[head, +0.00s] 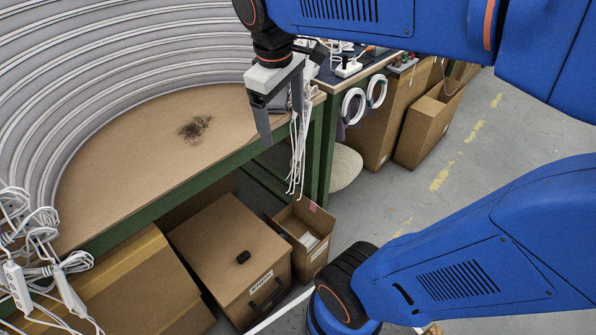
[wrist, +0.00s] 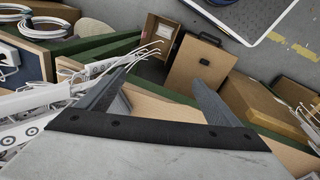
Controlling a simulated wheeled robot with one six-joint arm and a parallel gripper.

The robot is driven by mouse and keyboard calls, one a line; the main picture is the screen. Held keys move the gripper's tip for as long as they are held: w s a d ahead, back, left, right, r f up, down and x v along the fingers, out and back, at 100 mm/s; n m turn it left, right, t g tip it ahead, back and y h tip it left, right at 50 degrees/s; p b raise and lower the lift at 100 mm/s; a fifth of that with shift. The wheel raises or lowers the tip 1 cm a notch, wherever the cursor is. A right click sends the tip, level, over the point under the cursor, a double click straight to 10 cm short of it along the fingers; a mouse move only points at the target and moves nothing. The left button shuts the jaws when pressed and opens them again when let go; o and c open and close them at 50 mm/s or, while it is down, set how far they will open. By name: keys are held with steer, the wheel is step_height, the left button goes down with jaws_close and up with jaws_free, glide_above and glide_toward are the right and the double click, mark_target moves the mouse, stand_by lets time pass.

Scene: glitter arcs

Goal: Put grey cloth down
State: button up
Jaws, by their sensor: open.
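My gripper (head: 281,128) hangs over the right end of the brown tabletop (head: 130,165), with its fingers pointing down. It is open; its two fingers stand apart in the wrist view (wrist: 160,78). A small grey patch (head: 281,103) shows behind and between the fingers in the head view. A grey patch also shows beside the left finger in the wrist view (wrist: 119,106). It may be the grey cloth, but its outline is mostly hidden by the gripper. I cannot tell if it touches the fingers. Nothing is clearly held.
A dark smudge (head: 195,127) marks the otherwise bare tabletop. White cables (head: 297,165) hang off its right end, close to the gripper. More cables and a power strip (head: 17,285) lie at the left. Cardboard boxes (head: 225,245) stand below the front edge. A ridged grey wall curves behind.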

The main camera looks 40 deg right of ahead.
steer(key=s+a+f+m+t+y, duration=0.1)
steer(key=s+a+f+m+t, duration=0.1)
steer(key=s+f, duration=0.7)
steer(key=shift+m+t+y, duration=0.3)
steer(key=shift+m+t, duration=0.4)
steer(key=shift+m, duration=0.5)
steer(key=shift+o, duration=0.3)
steer(key=shift+r, duration=0.1)
steer(key=w+d+r+n+g+h, duration=0.2)
steer(key=w+r+n+g, duration=0.3)
steer(key=w+r, duration=0.75)
steer(key=w+d+r+n+g+h, duration=0.2)
steer(key=w+r+n, duration=0.4)
steer(key=w+r, duration=0.65)
glide_toward(275, 100)
steer(key=d+f, duration=0.1)
steer(key=w+d+f, duration=0.1)
steer(key=d, duration=0.1)
steer(key=shift+w+f, duration=0.25)
steer(key=shift+f, duration=0.15)
steer(key=shift+a+x, duration=0.2)
steer(key=shift+x, duration=1.15)
steer(key=shift+a+x, duration=0.2)
steer(key=shift+x, duration=1.15)
steer(key=shift+w+f, duration=0.1)
steer(key=shift+f, duration=0.05)
steer(key=shift+c, duration=0.4)
